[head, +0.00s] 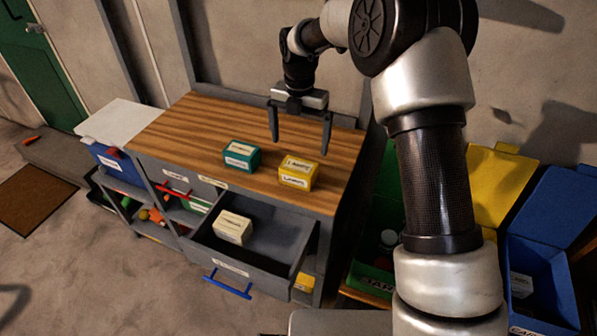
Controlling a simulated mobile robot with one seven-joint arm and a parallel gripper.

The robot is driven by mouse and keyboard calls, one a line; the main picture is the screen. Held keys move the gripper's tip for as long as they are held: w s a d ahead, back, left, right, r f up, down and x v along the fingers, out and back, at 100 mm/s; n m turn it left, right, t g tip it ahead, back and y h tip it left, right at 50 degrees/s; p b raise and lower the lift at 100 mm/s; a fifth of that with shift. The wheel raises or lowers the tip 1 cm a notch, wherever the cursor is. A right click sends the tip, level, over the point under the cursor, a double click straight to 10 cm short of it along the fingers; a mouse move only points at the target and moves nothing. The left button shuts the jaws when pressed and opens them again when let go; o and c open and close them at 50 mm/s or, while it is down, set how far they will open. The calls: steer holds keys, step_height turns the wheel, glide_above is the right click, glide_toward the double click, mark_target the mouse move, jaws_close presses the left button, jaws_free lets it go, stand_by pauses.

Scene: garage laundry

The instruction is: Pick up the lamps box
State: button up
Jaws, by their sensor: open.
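Three small labelled boxes are in view, and their lettering is too small to read surely, so I cannot tell which is the lamps box. A yellow box (298,172) with white labels sits on the wooden worktop, towards its right end. A teal box (241,156) sits to its left, apart from it. A cream box (233,227) lies in the open drawer (283,262) below. My gripper (300,146) points down with its fingers apart and empty. In the picture its fingertips are just above the yellow box, with no visible contact.
The drawer with a blue handle (228,286) juts out from the bench front. Shelves with coloured items are at left. Open green (386,212), yellow (500,187) and blue (545,270) bins stand at right. The worktop's left part (190,125) is clear.

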glide_above(298, 165)
steer(key=f, duration=0.5)
steer(key=shift+s+d+f, duration=0.15)
steer(key=shift+s+d, duration=0.05)
steer(key=shift+s, duration=0.1)
steer(key=shift+w+a+f+p, duration=0.1)
steer(key=shift+f+p, duration=0.15)
steer(key=shift+f, duration=1.1)
steer(key=shift+w+a+f+p, duration=0.1)
steer(key=shift+f+p, duration=0.1)
steer(key=shift+f, duration=1.15)
steer(key=shift+d, duration=0.1)
steer(key=shift+c, duration=0.4)
steer(key=c, duration=1.1)
